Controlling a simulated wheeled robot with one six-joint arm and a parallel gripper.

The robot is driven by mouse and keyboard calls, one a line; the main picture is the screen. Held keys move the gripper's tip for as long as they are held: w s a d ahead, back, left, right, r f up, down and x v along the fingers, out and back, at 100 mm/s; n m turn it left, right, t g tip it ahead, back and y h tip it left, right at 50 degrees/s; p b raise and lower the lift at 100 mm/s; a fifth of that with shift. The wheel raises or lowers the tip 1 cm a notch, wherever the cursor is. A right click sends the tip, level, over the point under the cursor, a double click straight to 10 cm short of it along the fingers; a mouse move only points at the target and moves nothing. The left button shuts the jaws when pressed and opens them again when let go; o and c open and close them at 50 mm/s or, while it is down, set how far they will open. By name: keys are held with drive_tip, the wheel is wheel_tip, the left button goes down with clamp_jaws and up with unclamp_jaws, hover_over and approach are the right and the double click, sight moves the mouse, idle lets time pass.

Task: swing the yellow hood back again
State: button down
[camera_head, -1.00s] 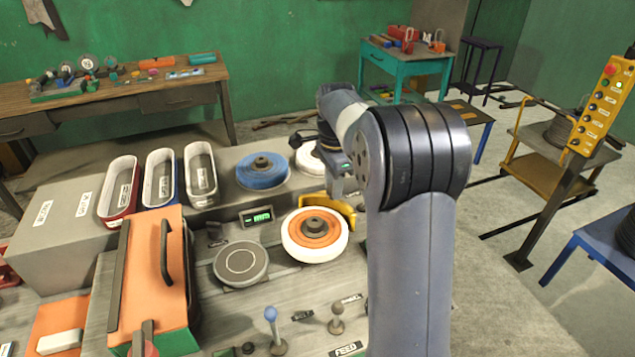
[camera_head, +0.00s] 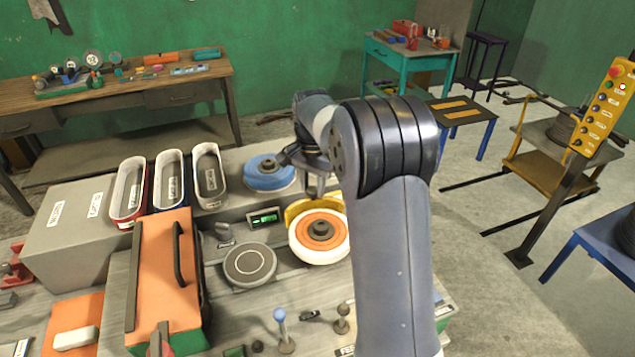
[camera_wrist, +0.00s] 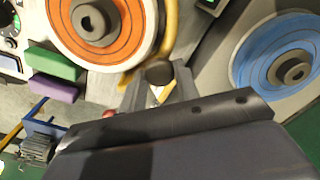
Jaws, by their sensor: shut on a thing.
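The yellow hood (camera_head: 297,209) curves around the back and left of the white-rimmed orange wheel (camera_head: 319,237). In the wrist view the hood (camera_wrist: 169,32) is a yellow band along the right side of the orange wheel (camera_wrist: 92,24). My gripper (camera_wrist: 159,84) is shut on a dark round knob (camera_wrist: 158,71) at the lower end of the hood. In the head view my gripper (camera_head: 318,187) is just behind the wheel, and its fingertips are partly hidden.
A blue wheel (camera_head: 269,172) stands behind and left of my gripper. A grey round disc (camera_head: 249,264) lies left of the orange wheel. Three oblong bins (camera_head: 209,177) stand farther left. Levers (camera_head: 281,322) rise at the front of the bench.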

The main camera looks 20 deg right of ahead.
drive_tip(key=shift+a, duration=0.15)
idle(0.3)
drive_tip(key=c, duration=1.1)
unclamp_jaws()
drive_tip(key=shift+o, duration=0.2)
wheel_tip(320, 180, up, 11)
drive_tip(key=b, duration=0.1)
drive_tip(key=shift+f, duration=0.1)
wheel_tip(320, 180, down, 11)
drive_tip(key=shift+r+p, duration=0.1)
drive_tip(key=shift+p, duration=0.4)
